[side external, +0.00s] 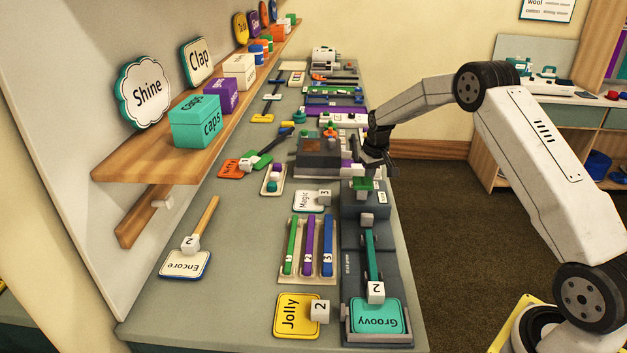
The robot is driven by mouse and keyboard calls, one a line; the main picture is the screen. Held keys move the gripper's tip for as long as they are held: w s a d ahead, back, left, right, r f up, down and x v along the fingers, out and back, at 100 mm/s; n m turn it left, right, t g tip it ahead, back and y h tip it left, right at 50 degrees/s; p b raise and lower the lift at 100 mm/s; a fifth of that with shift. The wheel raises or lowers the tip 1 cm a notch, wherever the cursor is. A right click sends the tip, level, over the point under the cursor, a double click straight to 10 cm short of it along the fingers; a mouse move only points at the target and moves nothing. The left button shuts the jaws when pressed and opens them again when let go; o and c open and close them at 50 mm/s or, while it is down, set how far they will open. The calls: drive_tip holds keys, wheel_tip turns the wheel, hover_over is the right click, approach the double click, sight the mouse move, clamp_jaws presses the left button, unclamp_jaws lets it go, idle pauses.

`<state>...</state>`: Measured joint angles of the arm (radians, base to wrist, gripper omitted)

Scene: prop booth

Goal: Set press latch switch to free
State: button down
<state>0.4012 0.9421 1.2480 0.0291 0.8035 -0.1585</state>
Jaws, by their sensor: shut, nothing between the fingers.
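A long dark grey press-like device (352,262) lies along the right edge of the table. It has a green lever arm (371,250) down its middle and a raised block at its far end. A small green part (361,183) sits on that far block, beside a white label (381,185) too small to read. I cannot tell for sure which part is the latch switch or its setting. My gripper (364,168) is dark, shut and empty, just beyond the green part. I cannot tell whether it touches anything; its fingertips are small in this view.
A teal "Groovy" sign (377,317) lies at the device's near end, with a white "2" cube (376,291) beside it. A tray with coloured bars (282,270) lies left of the device. A wooden shelf (130,168) overhangs the left.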

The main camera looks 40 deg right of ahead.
drive_tip(key=shift+r, duration=3.5)
drive_tip(key=s+a+n, duration=0.3)
drive_tip(key=s+a, duration=2)
drive_tip(key=s, duration=0.3)
drive_tip(key=shift+s+f+t, duration=0.4)
drive_tip(key=shift+f, duration=0.05)
